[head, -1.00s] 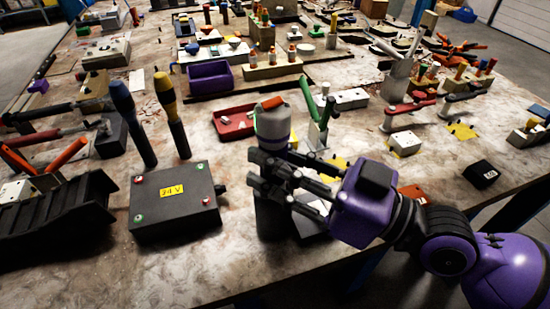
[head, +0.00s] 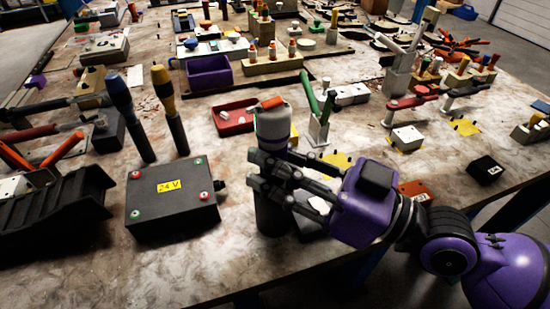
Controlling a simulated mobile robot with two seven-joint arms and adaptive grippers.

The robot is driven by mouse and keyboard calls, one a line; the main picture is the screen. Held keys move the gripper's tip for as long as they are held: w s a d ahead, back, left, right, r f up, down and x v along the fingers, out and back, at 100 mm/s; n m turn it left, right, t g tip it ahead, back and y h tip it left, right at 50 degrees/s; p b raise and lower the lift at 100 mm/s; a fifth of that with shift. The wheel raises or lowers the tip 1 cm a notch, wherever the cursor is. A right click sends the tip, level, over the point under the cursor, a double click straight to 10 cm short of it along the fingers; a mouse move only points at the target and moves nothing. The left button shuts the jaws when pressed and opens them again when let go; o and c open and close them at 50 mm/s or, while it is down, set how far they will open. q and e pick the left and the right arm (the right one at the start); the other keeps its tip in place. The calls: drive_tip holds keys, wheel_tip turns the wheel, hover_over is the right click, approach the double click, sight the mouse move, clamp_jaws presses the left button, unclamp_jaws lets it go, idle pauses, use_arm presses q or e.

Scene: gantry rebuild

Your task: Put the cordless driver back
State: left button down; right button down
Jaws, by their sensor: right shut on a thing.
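What looks like the cordless driver (head: 273,126) stands upright near the table's front edge, in the middle of the head view. It has a white body, a purple band and an orange piece on top. My right gripper (head: 262,177) reaches in from the right and is shut on it below the white part. The dark fingers hide its middle. A dark cylinder (head: 272,212) shows directly below the fingers; I cannot tell whether it is the driver's lower part or a holder around it. My left gripper is not in view.
A black 24 V box (head: 172,215) lies to the left, with two screwdrivers (head: 122,105) upright behind it. A red tray (head: 231,125) and a green-handled clamp (head: 318,120) stand just behind the driver. The front table strip (head: 190,265) is clear.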

drive_tip(key=c, duration=1.3)
unclamp_jaws()
drive_tip(key=shift+f, duration=0.15)
drive_tip(key=shift+s+d, duration=0.1)
drive_tip(key=shift+d, duration=0.05)
drive_tip(key=shift+v, duration=5.8)
